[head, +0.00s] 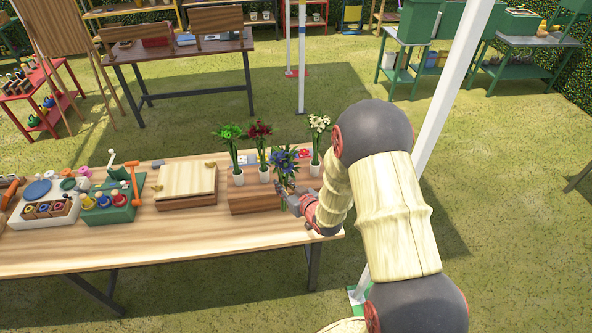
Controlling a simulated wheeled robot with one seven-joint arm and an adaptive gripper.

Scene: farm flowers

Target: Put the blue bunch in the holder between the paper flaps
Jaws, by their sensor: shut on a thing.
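The blue bunch (284,160), blue blooms on green stems, stands roughly upright near the right end of the wooden table. My gripper (287,194) is shut on its lower stems, partly hidden by my wrist. A wooden block (252,200) stands just left of my gripper. Green (230,133), dark red (260,132) and white (319,124) bunches stand in small white cups around the blue one. I cannot make out the holder or its paper flaps; a wooden box with a pale flat top (187,179) lies further left.
The long table (140,244) has free room along its front edge. A white pole (440,100) rises behind my arm.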

